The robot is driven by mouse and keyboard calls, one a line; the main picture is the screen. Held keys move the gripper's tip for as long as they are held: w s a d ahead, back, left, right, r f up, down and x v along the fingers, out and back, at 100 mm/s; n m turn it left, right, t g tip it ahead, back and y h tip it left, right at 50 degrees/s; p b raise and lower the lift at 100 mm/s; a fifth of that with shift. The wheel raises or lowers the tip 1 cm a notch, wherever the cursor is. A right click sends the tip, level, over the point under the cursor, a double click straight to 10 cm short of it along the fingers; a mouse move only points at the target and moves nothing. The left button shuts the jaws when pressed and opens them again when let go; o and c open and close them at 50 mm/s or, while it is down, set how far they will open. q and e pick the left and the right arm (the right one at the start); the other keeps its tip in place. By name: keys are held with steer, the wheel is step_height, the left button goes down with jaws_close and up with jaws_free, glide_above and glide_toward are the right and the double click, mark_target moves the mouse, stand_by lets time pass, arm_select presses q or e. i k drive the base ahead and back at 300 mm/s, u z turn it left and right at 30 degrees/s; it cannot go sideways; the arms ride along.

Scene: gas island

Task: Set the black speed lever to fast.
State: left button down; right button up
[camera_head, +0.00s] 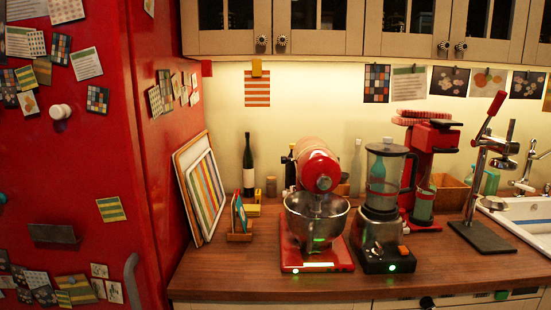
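A red stand mixer (319,170) stands on the wooden counter, with its head over a steel bowl (316,218). Its red base (318,257) shows lit green spots. To its right is a blender (382,200) on a black base with a green light and a small orange knob (403,250). I cannot make out the black speed lever clearly on either machine, so its setting cannot be told. Neither of my grippers is in view.
A red fridge (75,150) with many magnets stands at the left. Trays (205,190) lean beside it. A red machine (428,160), a lever press (484,170) and a sink (530,215) are at the right. The front left counter (225,270) is clear. Cabinets (410,28) hang above.

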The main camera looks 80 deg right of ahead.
mark_target(284, 160)
steer(key=u, duration=0.45)
steer(key=i, duration=1.05)
steer(key=z, duration=1.15)
steer(key=i, duration=0.25)
steer(key=z, duration=2.3)
steer(key=k, duration=0.55)
steer(key=z, duration=0.25)
steer(key=i, duration=0.5)
